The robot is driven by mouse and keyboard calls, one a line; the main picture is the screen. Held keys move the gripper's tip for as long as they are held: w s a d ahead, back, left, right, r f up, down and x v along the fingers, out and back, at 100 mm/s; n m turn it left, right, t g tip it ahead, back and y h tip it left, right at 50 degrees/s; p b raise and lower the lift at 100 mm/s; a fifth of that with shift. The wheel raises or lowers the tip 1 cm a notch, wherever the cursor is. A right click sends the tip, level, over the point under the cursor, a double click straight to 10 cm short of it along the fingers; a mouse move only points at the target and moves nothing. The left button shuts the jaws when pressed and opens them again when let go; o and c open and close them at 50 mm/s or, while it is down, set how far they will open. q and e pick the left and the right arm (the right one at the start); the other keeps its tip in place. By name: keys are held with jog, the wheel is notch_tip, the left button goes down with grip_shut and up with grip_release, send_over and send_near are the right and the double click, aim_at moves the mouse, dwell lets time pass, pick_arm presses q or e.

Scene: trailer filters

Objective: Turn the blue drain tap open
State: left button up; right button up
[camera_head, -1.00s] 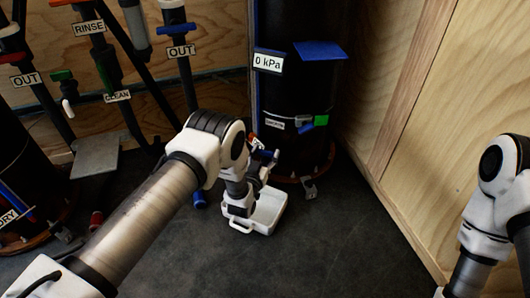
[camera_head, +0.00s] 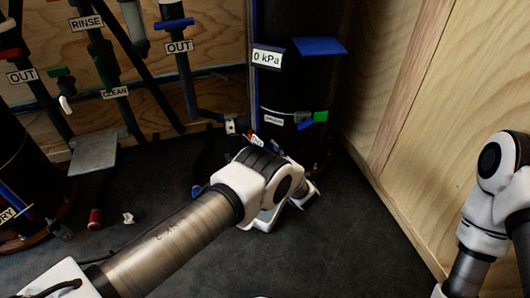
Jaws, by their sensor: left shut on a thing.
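My left arm reaches in from the lower left to the foot of the black column with the 0 kPa label. Its wrist bulks in front of the left gripper (camera_head: 262,146), so the fingers are almost wholly hidden. The gripper is shut at the small drain fitting low on the column's left side. The blue drain tap is hidden behind the wrist, with only a scrap of red, blue and white showing above it; how far it is turned cannot be seen. My right arm stands at the right edge, its gripper out of view.
The black column (camera_head: 285,90) carries a blue flap (camera_head: 320,46) and a green part (camera_head: 320,116). Labelled pipes stand at the left. A plywood wall (camera_head: 460,100) closes the right; the dark floor in front is clear.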

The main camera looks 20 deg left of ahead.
pick_arm(q)
jog(key=shift+n+g+y, duration=0.9)
jog(key=shift+n+g, duration=0.1)
jog(key=shift+g, duration=0.3)
pick_arm(e)
jog(key=shift+f, duration=0.1)
pick_arm(q)
jog(key=o, duration=1.2)
jog(key=shift+c, duration=0.2)
